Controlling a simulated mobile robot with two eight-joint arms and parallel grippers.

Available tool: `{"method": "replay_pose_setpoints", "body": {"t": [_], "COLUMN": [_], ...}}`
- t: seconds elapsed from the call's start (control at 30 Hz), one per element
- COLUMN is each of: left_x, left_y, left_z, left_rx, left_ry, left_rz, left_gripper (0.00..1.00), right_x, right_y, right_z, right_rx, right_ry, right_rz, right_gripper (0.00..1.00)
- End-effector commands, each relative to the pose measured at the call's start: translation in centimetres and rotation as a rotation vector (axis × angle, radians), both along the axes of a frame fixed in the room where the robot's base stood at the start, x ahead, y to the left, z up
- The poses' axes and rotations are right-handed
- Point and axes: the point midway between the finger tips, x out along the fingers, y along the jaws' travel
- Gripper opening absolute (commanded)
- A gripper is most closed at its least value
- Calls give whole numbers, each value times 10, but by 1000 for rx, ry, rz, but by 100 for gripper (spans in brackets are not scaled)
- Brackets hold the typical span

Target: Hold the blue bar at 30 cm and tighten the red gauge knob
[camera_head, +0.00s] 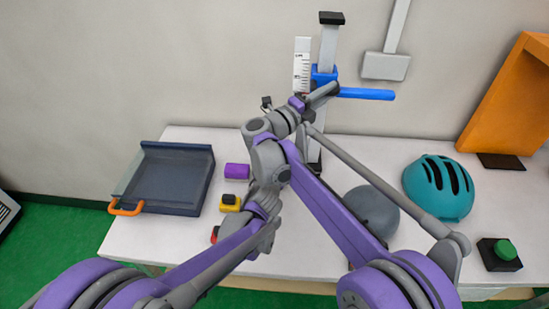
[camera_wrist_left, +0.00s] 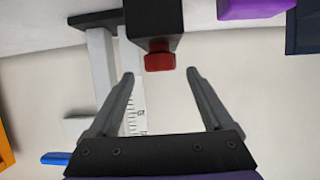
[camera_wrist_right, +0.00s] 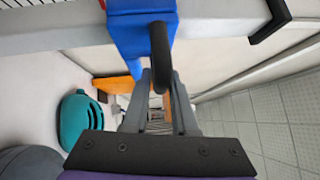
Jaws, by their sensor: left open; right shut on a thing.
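The blue bar (camera_head: 367,94) juts right from the blue carriage (camera_head: 322,75) on the grey upright post (camera_head: 328,45). A white scale (camera_head: 302,62) stands left of the post. In the left wrist view the red knob (camera_wrist_left: 159,58) sticks out of a black block (camera_wrist_left: 154,18). My left gripper (camera_wrist_left: 160,73) is open, its fingertips on either side of the knob and apart from it. The head view hides the knob behind my arms.
A dark tray (camera_head: 172,180) with an orange handle, a purple block (camera_head: 236,171) and a yellow block (camera_head: 230,204) lie on the left. A teal helmet (camera_head: 437,188) and a green-button box (camera_head: 500,255) stand on the right. My arms cross close together before the post.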

Motion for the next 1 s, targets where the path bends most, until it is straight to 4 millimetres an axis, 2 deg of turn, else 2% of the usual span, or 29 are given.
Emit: {"method": "replay_pose_setpoints", "body": {"t": [0.03,0.2,0.43,0.87,1.0], "left_x": [-12,-42,-65,-68,-54], "left_y": [0,1,2,2,4], "left_z": [5,17,27,28,27], "left_rx": [2,1,1,0,-10], "left_ry": [0,0,1,-2,-50], "left_rz": [-1,-2,0,0,-23], "left_gripper": [84,84,84,84,84], "right_x": [0,0,0,0,0], "right_y": [0,0,0,0,0], "right_z": [1,1,1,1,1], "right_rx": [-3,-4,-4,-3,-4], "right_ry": [-1,-1,-1,-1,-1], "right_rz": [-1,-1,-1,-1,-1], "right_gripper": [0,0,0,0,0]}}
